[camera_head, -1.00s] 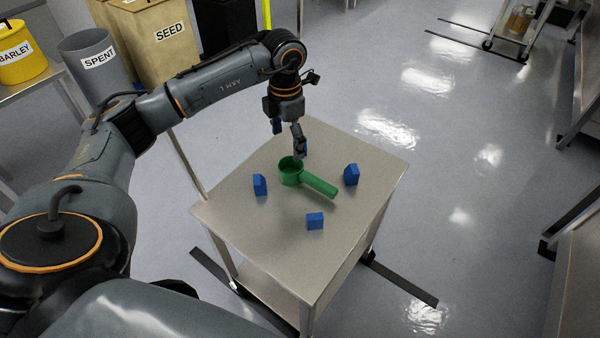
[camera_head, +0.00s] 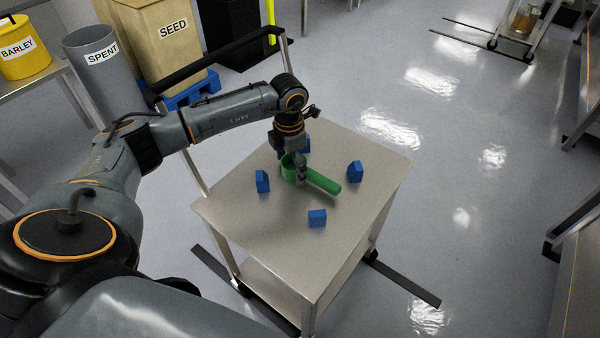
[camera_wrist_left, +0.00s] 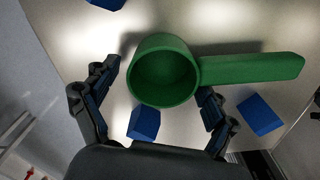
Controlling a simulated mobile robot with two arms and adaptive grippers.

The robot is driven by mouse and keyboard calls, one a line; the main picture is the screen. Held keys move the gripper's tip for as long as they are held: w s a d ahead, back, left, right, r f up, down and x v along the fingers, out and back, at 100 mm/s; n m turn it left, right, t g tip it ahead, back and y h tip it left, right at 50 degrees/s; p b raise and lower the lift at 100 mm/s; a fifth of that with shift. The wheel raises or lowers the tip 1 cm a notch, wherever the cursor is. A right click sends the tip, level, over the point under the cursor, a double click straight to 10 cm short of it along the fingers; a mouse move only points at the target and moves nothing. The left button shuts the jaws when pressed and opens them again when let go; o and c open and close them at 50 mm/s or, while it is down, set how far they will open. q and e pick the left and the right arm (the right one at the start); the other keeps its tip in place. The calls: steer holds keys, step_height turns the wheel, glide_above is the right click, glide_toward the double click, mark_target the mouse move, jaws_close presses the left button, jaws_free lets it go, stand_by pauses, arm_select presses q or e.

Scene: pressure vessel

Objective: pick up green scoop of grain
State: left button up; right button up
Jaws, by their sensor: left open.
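The green scoop (camera_head: 324,182) lies on the metal cart top (camera_head: 250,225), its handle pointing right in the head view. In the left wrist view, the scoop's round cup (camera_wrist_left: 163,76) opens toward the camera and its inside looks plain green; I see no grain. My left gripper (camera_head: 300,170) is low over the scoop and covers part of the cup in the head view. Its fingers (camera_wrist_left: 160,84) are spread, one on each side of the cup, the right one near the start of the handle. I cannot tell whether they touch it. My right gripper is out of view.
Several blue blocks stand around the scoop, among them a left one (camera_head: 262,181), a front one (camera_head: 317,218) and a right one (camera_head: 355,171). The cart's black handle bar (camera_head: 215,60) rises behind my left arm. Labelled bins, including SPENT (camera_head: 100,75), stand back left.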

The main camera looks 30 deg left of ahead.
arm_select(q)
steer(key=c, duration=1.3)
steer(key=shift+c, duration=0.2)
steer(key=shift+r, duration=0.2)
